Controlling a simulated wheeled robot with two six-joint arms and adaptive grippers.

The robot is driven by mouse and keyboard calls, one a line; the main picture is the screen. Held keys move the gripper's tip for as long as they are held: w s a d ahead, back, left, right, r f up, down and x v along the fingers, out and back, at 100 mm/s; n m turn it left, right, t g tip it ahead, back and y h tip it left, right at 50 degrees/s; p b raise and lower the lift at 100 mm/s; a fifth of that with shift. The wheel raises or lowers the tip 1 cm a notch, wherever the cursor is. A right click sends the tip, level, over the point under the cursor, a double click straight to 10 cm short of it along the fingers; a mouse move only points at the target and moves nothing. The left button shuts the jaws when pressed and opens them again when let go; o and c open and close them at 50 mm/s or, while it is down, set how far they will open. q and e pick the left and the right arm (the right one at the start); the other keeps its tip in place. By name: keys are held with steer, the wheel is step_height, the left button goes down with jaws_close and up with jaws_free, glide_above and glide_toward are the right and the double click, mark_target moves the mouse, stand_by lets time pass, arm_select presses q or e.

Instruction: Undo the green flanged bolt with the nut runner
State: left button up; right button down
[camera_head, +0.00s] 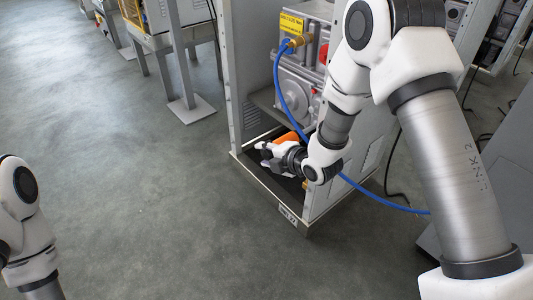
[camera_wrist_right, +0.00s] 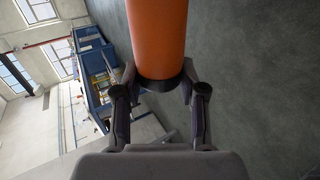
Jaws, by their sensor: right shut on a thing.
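My right gripper (camera_head: 268,154) is low inside the open dispenser frame (camera_head: 236,80), above its dark bottom tray. It is shut on an orange cylindrical thing (camera_head: 287,138), which looks like the nut runner's body. In the right wrist view the orange cylinder (camera_wrist_right: 158,38) stands between the two fingers of the gripper (camera_wrist_right: 158,78), its end near the fingertips. The nut runner's working end is not clear in either view. I cannot make out the green flanged bolt in either view. Part of my left arm shows at the lower left; its gripper is out of view.
A blue hose (camera_head: 280,88) runs from a brass fitting (camera_head: 290,45) down past my right arm to the floor. A grey pump housing (camera_head: 298,92) with a yellow label (camera_head: 291,23) sits above the gripper. The floor (camera_head: 130,170) to the left is clear.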

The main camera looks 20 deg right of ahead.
steer(key=shift+a, duration=0.1)
stand_by(0.4)
steer(key=s+a, duration=0.2)
steer(key=a, duration=0.4)
steer(key=shift+s+a+p, duration=0.2)
steer(key=shift+a+p, duration=0.1)
steer(key=shift+p, duration=0.15)
